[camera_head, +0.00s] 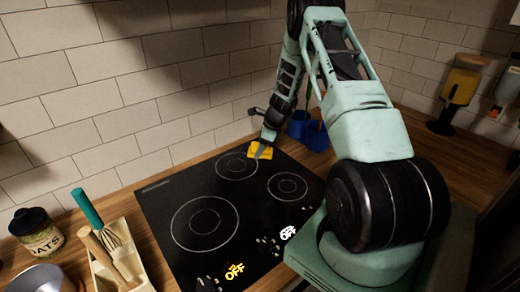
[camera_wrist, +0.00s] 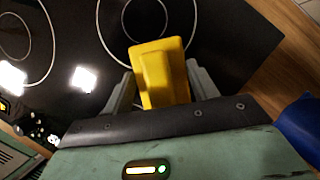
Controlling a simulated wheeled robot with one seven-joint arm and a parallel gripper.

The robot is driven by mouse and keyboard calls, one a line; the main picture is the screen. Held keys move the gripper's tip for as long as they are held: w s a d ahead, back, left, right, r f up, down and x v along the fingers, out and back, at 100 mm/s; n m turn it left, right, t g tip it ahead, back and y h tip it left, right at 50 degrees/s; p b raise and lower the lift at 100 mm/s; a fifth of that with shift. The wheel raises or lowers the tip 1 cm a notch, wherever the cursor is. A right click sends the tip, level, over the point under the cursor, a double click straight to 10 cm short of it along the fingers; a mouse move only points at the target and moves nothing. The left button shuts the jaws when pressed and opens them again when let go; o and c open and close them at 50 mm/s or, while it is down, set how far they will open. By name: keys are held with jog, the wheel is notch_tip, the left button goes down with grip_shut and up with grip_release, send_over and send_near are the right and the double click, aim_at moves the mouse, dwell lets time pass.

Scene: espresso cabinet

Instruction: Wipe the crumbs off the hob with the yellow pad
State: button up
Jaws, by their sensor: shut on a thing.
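The yellow pad (camera_head: 261,150) is held at the back right part of the black hob (camera_head: 165,205). My gripper (camera_head: 262,147) is shut on it. In the wrist view the yellow pad (camera_wrist: 160,75) sits between the two grey fingers of my gripper (camera_wrist: 160,88), over the hob (camera_wrist: 75,35) and near a burner ring. I cannot tell whether the pad touches the glass. No crumbs can be made out on the hob in either view.
Left of the hob are a utensil tray (camera_head: 125,262), a whisk, an oats jar (camera_head: 36,232) and a metal bowl (camera_head: 40,280). A tiled wall is behind. Glowing OFF labels mark the hob's front.

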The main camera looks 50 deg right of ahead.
jog(key=shift+r+p, duration=0.7)
jog(key=shift+r, duration=0.65)
